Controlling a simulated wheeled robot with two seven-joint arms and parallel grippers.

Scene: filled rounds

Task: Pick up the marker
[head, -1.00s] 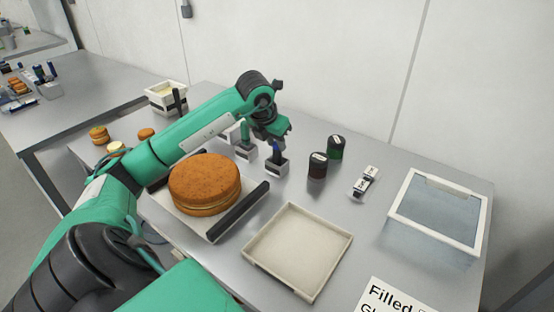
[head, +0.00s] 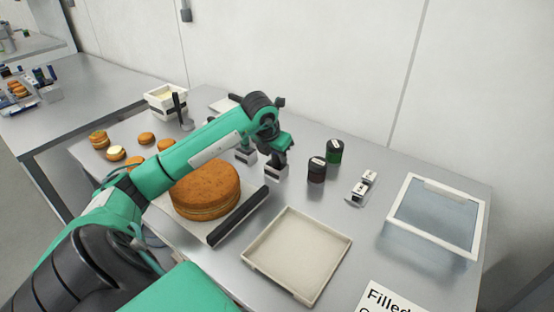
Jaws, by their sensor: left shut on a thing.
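My left gripper (head: 276,158) is low over a small grey-and-white holder (head: 276,171) at the back middle of the table. It is shut on a marker, which its fingers hide almost wholly. I cannot tell whether the marker is still seated in the holder. A second similar holder (head: 246,156) stands just to the left, partly hidden by my arm. My right gripper is not in view.
A large filled round (head: 205,190) lies on a board beside a dark bar (head: 238,215). An empty cream tray (head: 297,254) is in front. Dark jars (head: 316,170), (head: 334,151) and a clear bin (head: 433,218) stand to the right. Small rounds (head: 146,139) lie to the left.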

